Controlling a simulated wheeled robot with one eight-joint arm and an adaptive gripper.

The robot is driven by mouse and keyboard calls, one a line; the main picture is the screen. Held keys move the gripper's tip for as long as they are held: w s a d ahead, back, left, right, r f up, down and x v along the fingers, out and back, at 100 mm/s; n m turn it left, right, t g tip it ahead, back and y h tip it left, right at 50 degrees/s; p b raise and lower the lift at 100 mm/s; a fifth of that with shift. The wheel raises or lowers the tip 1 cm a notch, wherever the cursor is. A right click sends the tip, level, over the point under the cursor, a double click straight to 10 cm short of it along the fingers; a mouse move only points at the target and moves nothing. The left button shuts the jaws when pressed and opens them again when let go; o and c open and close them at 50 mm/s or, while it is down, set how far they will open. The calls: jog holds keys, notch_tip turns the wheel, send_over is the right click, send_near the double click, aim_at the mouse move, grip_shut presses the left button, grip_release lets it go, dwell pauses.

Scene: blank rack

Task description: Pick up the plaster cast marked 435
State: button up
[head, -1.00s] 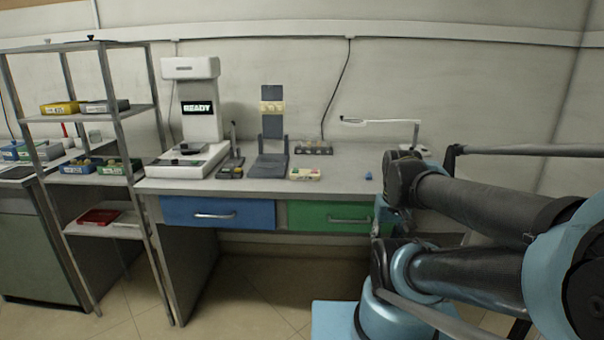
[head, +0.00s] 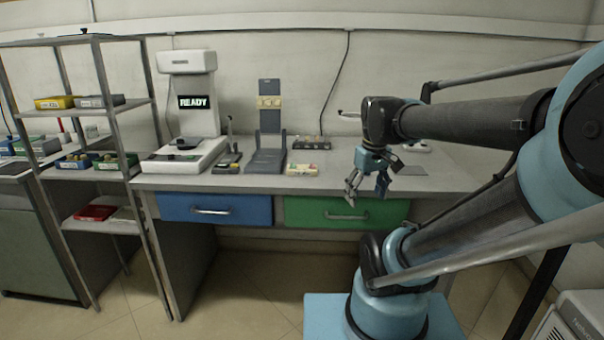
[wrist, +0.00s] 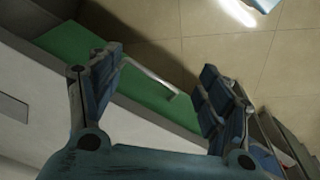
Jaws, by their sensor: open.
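I cannot make out a plaster cast marked 435; the markings in the head view are too small to read surely. Labelled boxes stand on the left rack: a yellow box (head: 54,103), a grey box (head: 98,101), a blue box (head: 76,162) and a green box (head: 115,162). My gripper (head: 366,190) hangs open and empty before the front edge of the bench, above the green drawer, far right of the rack. In the wrist view my open gripper (wrist: 163,68) has nothing between its fingers; the green drawer front and floor show behind.
The bench (head: 330,176) carries a white machine (head: 200,120) reading READY, a grey stand (head: 268,145) and a small pale box (head: 301,169). Below are a blue drawer (head: 240,209) and a green drawer (head: 318,212). A red box (head: 95,212) lies on the rack's low shelf. Floor before the bench is clear.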

jog(key=w+a+r+n+g, duration=0.1)
jog(key=w+a+r+n, duration=0.6)
jog(key=w+a, duration=0.4)
jog(key=w+a+r+n+g, duration=0.1)
jog(key=w+a+r+n, duration=0.6)
jog(key=w, duration=0.6)
send_over(303, 167)
jog(key=shift+m, duration=0.4)
jog(key=f, duration=1)
jog(key=shift+s+a+f, duration=0.25)
jog(key=shift+s+f, duration=0.05)
jog(key=shift+s, duration=0.1)
jog(key=shift+w+d+f, duration=0.1)
jog(key=shift+w+f, duration=0.05)
jog(key=shift+f, duration=1.15)
jog(key=shift+w+d+f, duration=0.1)
jog(key=shift+f, duration=1.2)
jog(key=c, duration=1.3)
